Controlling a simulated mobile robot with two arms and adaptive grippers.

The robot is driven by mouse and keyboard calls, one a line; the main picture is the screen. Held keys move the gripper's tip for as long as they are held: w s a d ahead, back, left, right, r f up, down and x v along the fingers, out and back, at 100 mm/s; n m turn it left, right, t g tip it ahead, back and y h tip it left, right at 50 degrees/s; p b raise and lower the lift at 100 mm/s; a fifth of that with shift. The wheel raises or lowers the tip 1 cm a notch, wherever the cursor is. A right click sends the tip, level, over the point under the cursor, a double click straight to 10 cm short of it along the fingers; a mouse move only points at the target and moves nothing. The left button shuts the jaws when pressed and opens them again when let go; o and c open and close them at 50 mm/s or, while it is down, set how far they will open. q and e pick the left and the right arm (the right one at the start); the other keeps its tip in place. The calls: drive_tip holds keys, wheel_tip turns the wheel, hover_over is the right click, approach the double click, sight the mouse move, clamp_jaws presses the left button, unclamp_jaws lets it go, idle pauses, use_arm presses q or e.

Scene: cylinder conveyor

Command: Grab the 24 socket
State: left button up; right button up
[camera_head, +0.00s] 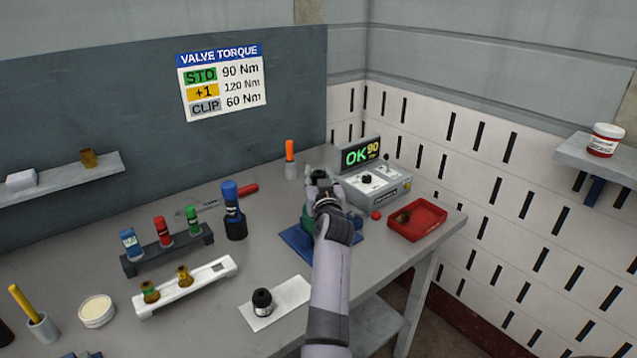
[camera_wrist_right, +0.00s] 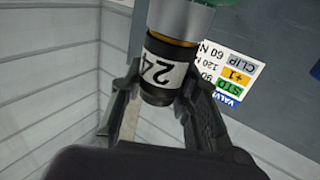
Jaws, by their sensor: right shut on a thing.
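The 24 socket (camera_wrist_right: 162,72), a dark cylinder with a white band marked 24 and a brass-coloured ring, sits between the fingers of my right gripper (camera_wrist_right: 160,88) in the right wrist view. The fingers are shut on its sides. Its ring end meets a grey-green round part (camera_wrist_right: 180,17), cut off by the frame edge. In the head view my right gripper (camera_head: 322,178) is above the blue mat (camera_head: 296,240), beside a green body (camera_head: 307,218) that my arm partly hides. The socket is not clear there. My left gripper is not in view.
A white rack (camera_head: 200,290) holds two brass-topped pieces. A white plate (camera_head: 285,302) carries a black knobbed piece. A red tray (camera_head: 432,222) is right of my arm; the controller display (camera_head: 361,155) reads OK 90. An orange-topped bottle (camera_head: 290,160) stands behind.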

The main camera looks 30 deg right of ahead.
drive_tip(key=shift+s+r, duration=0.15)
drive_tip(key=shift+c, duration=1.3)
clamp_jaws()
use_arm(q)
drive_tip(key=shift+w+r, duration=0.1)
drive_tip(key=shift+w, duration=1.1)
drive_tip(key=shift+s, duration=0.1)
use_arm(e)
drive_tip(key=shift+r, duration=0.1)
